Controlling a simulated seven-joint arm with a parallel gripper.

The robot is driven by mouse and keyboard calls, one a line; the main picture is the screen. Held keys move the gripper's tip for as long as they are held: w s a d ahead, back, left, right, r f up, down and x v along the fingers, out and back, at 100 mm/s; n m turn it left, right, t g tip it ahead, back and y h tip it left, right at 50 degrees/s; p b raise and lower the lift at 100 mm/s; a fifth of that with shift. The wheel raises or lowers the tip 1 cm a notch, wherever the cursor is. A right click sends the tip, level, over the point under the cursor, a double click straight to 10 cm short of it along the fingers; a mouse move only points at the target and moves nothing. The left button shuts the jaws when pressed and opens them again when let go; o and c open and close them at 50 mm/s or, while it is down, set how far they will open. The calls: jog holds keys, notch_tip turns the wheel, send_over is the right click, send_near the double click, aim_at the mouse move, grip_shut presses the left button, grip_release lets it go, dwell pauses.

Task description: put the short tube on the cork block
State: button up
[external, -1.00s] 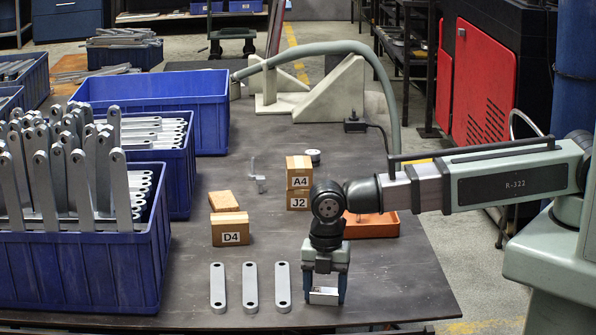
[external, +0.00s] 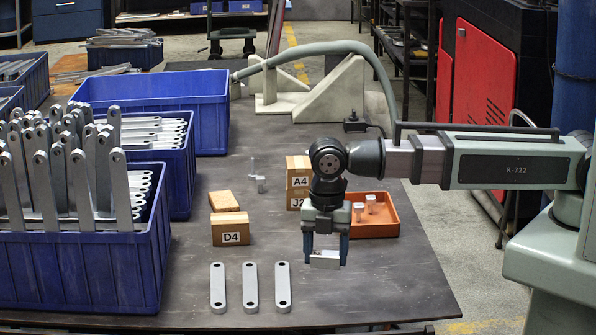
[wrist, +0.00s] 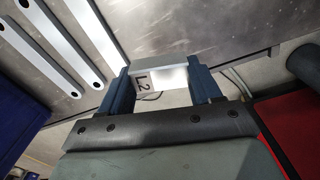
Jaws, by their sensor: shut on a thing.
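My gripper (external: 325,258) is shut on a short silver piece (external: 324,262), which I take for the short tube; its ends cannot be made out. The wrist view shows the piece (wrist: 160,64) between the two blue fingers, with a label reading L2 on one face. It hangs above the dark table, right of the flat metal links. A tan block (external: 223,200), probably the cork block, lies just behind the D4 box, left of my gripper. Its top is bare.
The D4 box (external: 230,230) stands in front of the tan block. Stacked boxes A4 (external: 300,181) and J2 stand behind my gripper, partly hidden. An orange tray (external: 385,229) with small metal pieces is to the right. Three flat links (external: 250,288) lie left. A bracket (external: 257,176) stands farther back.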

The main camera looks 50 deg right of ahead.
jog(key=shift+r, duration=0.45)
jog(key=shift+w+d, duration=0.25)
jog(key=w+d+m, duration=0.3)
jog(key=w+d, duration=0.5)
jog(key=w, duration=0.2)
notch_tip(320, 180, up, 3)
jog(key=m, duration=0.3)
send_over(224, 199)
jog(key=shift+w+f, duration=0.15)
jog(key=shift+f, duration=4.6)
jog(key=shift+f, duration=0.1)
